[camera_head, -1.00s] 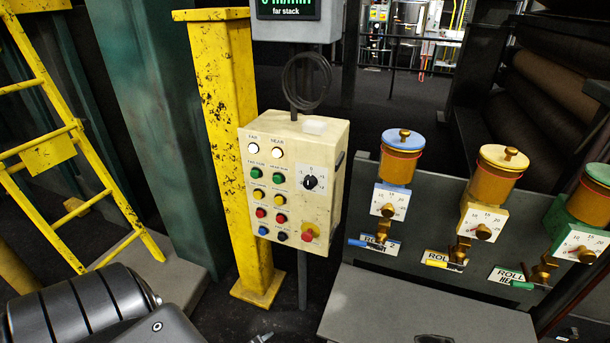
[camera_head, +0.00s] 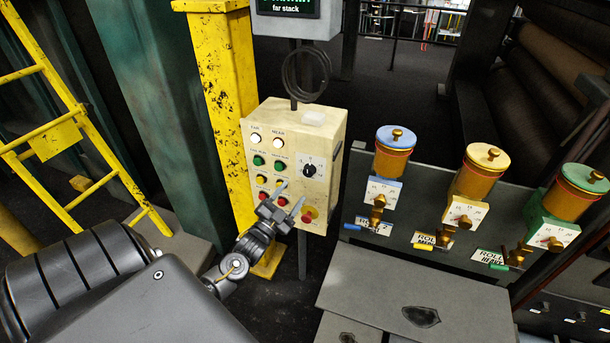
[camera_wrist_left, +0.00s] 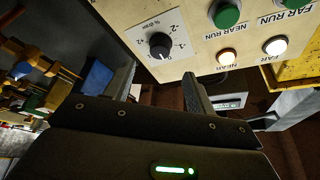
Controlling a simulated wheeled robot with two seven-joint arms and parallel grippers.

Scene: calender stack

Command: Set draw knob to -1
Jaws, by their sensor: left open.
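The draw knob (camera_head: 310,171) is a small black dial on a white scale plate, on the front of a cream control box (camera_head: 337,165). My left gripper (camera_head: 290,196) is open in front of the box's lower half, below the knob in the head view. In the wrist view its fingers (camera_wrist_left: 160,88) stand apart, empty, with the knob beyond them. My right gripper is not in view.
The box carries lit white lamps (camera_head: 256,138), green buttons (camera_head: 258,160) and a red stop button (camera_head: 306,218). A yellow post (camera_head: 222,95) stands behind it on the left. Oilers with dials, including a blue-topped one (camera_head: 393,150), stand on the right.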

